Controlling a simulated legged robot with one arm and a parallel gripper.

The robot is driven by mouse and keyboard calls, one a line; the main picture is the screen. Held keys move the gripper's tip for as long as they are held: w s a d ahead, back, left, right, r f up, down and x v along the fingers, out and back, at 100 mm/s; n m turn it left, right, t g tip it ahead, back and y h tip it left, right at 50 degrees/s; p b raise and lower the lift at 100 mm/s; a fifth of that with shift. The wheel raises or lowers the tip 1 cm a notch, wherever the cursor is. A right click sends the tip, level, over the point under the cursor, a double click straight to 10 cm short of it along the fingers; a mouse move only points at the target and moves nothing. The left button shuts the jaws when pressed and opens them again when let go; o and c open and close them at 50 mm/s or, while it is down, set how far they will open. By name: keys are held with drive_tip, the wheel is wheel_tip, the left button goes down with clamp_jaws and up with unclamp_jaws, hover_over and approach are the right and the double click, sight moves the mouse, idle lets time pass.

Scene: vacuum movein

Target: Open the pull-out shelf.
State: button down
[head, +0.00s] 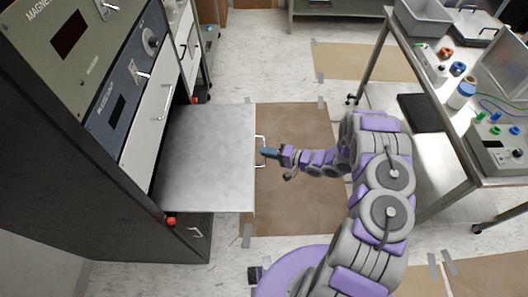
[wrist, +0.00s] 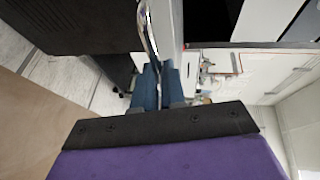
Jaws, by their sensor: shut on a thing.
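The pull-out shelf (head: 207,165) is a flat grey metal panel. It sticks well out to the right from the tall dark cabinet (head: 60,140) in the head view. In the wrist view, the two blue fingers of my gripper (wrist: 152,85) close on the shiny handle bar (wrist: 148,30). The fingers hide part of the handle.
A metal bench (head: 455,150) with instruments, a grey bin (head: 425,18) and small coloured items stands on the right. Brown floor sheets (head: 300,205) lie on the tiles below the shelf. A wheeled cart (head: 188,45) stands beyond the cabinet. The floor behind the shelf's far edge is open.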

drive_tip(key=shift+s+f, duration=0.1)
drive_tip(key=c, duration=1.2)
unclamp_jaws()
drive_tip(key=p+v, duration=0.2)
drive_tip(key=v, duration=1.5)
drive_tip(key=shift+d, duration=0.15)
